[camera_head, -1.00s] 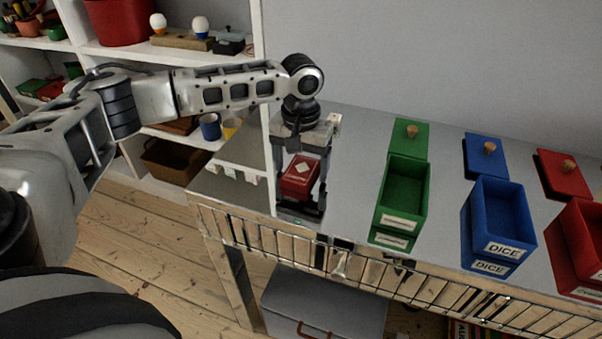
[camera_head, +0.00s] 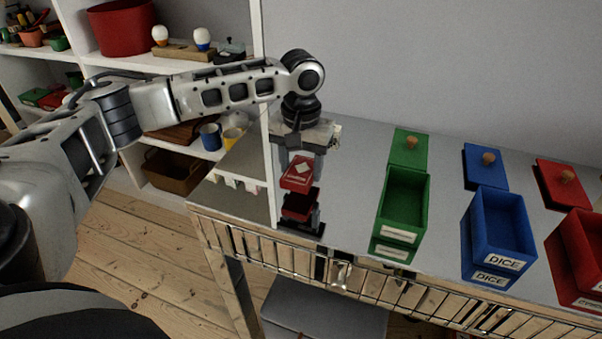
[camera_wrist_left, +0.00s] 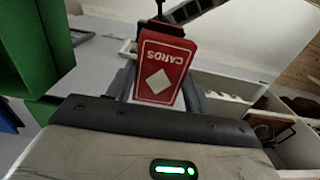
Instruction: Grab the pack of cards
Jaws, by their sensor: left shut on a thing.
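The pack of cards (camera_head: 298,176) is a red box with a white diamond and the word CARDS. My left gripper (camera_head: 301,168) points down at the left end of the shiny metal counter (camera_head: 345,190) and is shut on the pack. The pack hangs a little above the counter, with its reflection below it. In the left wrist view the pack (camera_wrist_left: 162,68) sits between the fingers with its label showing. My right gripper is not in view.
A green box (camera_head: 404,200), a blue box (camera_head: 497,226) and a red box (camera_head: 580,250) stand open to the right, each with a knobbed lid behind it. A white shelf (camera_head: 258,60) stands close on the left. A wire rail runs along the counter's front.

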